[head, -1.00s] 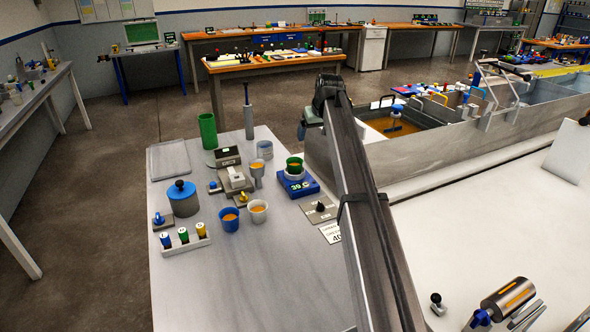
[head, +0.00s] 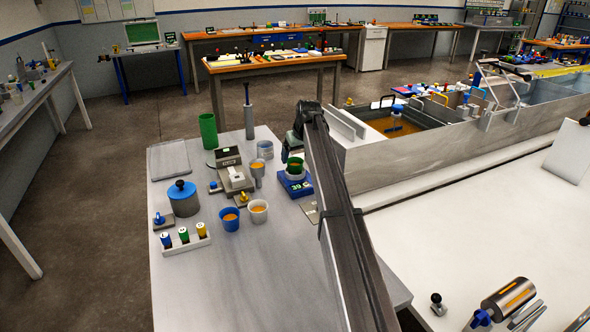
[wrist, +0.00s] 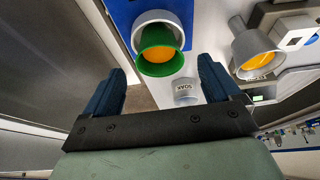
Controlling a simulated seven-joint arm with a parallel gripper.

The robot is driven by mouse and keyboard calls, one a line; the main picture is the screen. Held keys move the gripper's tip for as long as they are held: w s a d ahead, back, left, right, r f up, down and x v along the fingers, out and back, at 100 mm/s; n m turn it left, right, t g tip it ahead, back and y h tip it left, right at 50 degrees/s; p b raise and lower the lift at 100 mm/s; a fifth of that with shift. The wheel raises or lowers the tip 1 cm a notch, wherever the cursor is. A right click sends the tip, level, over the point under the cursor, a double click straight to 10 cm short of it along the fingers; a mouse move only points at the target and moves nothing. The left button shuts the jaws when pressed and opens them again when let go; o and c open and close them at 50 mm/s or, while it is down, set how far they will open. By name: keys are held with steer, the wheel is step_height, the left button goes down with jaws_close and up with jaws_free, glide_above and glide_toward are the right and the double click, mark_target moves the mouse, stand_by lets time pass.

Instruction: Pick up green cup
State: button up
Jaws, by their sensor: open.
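A small green cup (head: 297,162) with orange contents sits in a white holder on a blue scale (head: 291,190) on the grey bench. In the wrist view the green cup (wrist: 148,68) shows ahead of the fingers, between their tips. My gripper (wrist: 162,72) is open, with its two dark blue fingers apart and nothing held. In the head view my gripper (head: 292,146) is just above and beside the cup. My arm hides part of the scale's right side.
A taller plain green cylinder (head: 208,138) stands at the back. A grey funnel-like cup (wrist: 252,48) is close to the right. The bench front is clear.

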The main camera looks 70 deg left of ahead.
mark_target(295, 161)
steer(key=shift+x, duration=2.55)
steer(key=shift+a+r, duration=0.1)
steer(key=shift+a, duration=0.05)
steer(key=shift+c, duration=0.5)
steer(key=c, duration=1)
steer(key=shift+r, duration=0.1)
